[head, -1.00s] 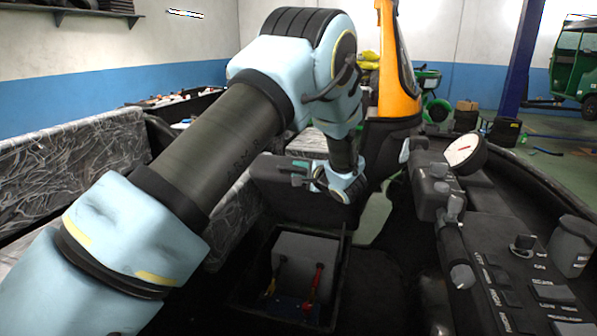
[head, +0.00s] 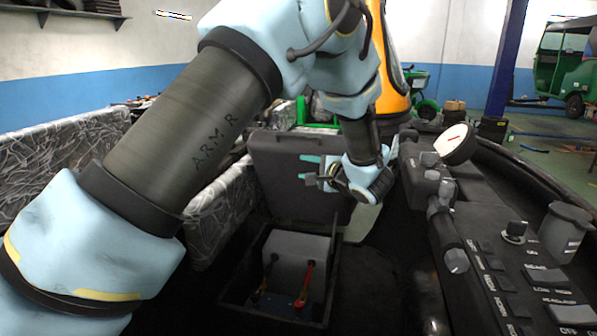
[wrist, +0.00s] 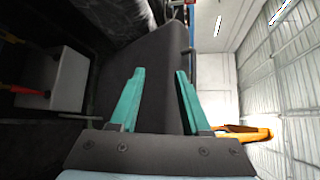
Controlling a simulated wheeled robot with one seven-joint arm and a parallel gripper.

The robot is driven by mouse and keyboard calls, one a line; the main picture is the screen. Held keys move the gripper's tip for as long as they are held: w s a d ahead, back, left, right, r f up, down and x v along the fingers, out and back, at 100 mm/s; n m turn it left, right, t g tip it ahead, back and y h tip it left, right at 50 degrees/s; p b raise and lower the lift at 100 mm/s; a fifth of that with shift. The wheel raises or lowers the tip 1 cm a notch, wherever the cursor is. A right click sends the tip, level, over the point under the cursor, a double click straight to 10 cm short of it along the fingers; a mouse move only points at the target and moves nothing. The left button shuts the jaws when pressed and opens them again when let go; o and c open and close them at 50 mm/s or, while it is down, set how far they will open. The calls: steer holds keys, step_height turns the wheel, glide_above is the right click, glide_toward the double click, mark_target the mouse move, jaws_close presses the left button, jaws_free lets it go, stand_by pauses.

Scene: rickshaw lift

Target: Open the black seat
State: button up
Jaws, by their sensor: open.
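The black seat (head: 288,185) is raised on its edge behind an open box (head: 318,318), its flat face turned toward me. In the wrist view the seat (wrist: 150,75) fills the middle, upright and beside the fingers. My gripper (head: 308,168) is in front of the seat's upper right part, its teal fingers pointing left. In the wrist view my gripper (wrist: 158,85) has its two teal fingers apart, with the seat behind them. I cannot tell whether a finger touches the seat.
The open box holds a grey block (head: 297,252) with a red-handled part (head: 304,285). A plastic-wrapped panel (head: 60,160) lies left.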

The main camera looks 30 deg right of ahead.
steer(key=shift+s+r, duration=0.1)
steer(key=shift+s, duration=0.25)
